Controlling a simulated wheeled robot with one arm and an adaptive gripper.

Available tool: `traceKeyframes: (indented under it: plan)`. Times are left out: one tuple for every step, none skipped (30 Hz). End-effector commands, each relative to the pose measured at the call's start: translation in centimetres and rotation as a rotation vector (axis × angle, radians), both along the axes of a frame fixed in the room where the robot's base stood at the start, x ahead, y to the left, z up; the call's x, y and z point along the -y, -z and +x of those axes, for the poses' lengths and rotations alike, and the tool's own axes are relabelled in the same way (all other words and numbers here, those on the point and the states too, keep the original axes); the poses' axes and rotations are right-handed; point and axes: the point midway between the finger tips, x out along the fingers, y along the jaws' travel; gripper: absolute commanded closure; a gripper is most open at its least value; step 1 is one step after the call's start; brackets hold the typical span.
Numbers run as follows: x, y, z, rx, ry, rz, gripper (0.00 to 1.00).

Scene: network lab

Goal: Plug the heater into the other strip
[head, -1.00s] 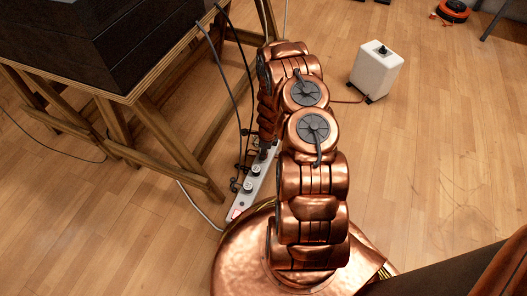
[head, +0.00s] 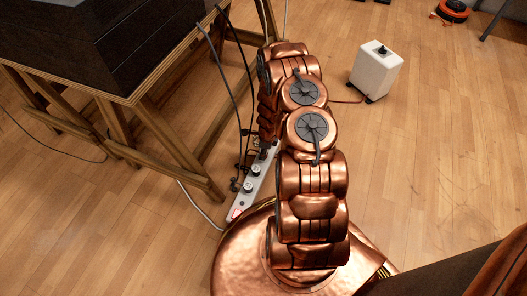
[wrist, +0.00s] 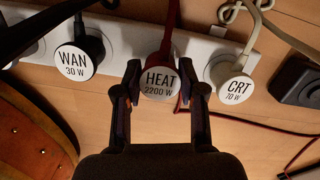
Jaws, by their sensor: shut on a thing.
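The heater (head: 376,72) is a white box on the floor at the upper right of the head view, with a red cord running left behind my arm. A white power strip (head: 252,190) lies on the floor beside the wooden table; it also crosses the wrist view (wrist: 120,38). My gripper (wrist: 160,82) is shut on the heater plug (wrist: 159,88), round and marked HEAT 2200 W, with a red cord. The plug is at the strip; whether its pins are seated is hidden. I cannot make out a second strip.
The WAN plug (wrist: 75,61) is left of the heater plug and the CRT plug (wrist: 231,84) right of it, both close to my fingers. A dark adapter (wrist: 300,82) lies at the right. Cables hang by the wooden table (head: 150,115).

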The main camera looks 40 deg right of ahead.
Motion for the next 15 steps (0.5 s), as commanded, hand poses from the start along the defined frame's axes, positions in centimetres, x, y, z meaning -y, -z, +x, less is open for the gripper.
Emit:
traceKeyframes:
  plan:
    - [0.0, 0.02, 0.0, 0.0, 0.0, 0.0, 0.96]
    - [0.0, 0.04, 0.0, 0.0, 0.0, 0.0, 0.96]
    - [-0.01, 0.09, -0.01, 0.0, 0.0, 0.0, 0.96]
    - [-0.01, 0.12, 0.0, 0.0, 0.0, 0.0, 0.96]
    - [-0.01, 0.16, 0.0, 0.0, 0.0, 0.0, 0.96]
    - [-0.02, 0.23, -0.01, 0.0, 0.0, 0.0, 0.96]
    - [-0.02, 0.28, -0.01, 0.0, 0.0, 0.0, 0.96]
    - [-0.02, 0.33, -0.01, -0.001, 0.0, 0.001, 0.96]
    - [-0.02, 0.4, -0.01, -0.001, 0.0, 0.001, 0.96]
    - [-0.02, 0.45, -0.02, -0.001, 0.0, 0.001, 0.96]
    - [-0.03, 0.5, -0.01, -0.001, 0.0, 0.001, 0.96]
    - [-0.03, 0.56, -0.02, -0.001, 0.0, 0.001, 0.96]
    - [-0.02, 0.61, 0.0, -0.001, 0.0, 0.001, 0.96]
    - [-0.03, 0.66, -0.01, -0.001, 0.0, 0.001, 0.96]
    - [-0.03, 0.73, -0.01, -0.001, 0.0, 0.001, 0.96]
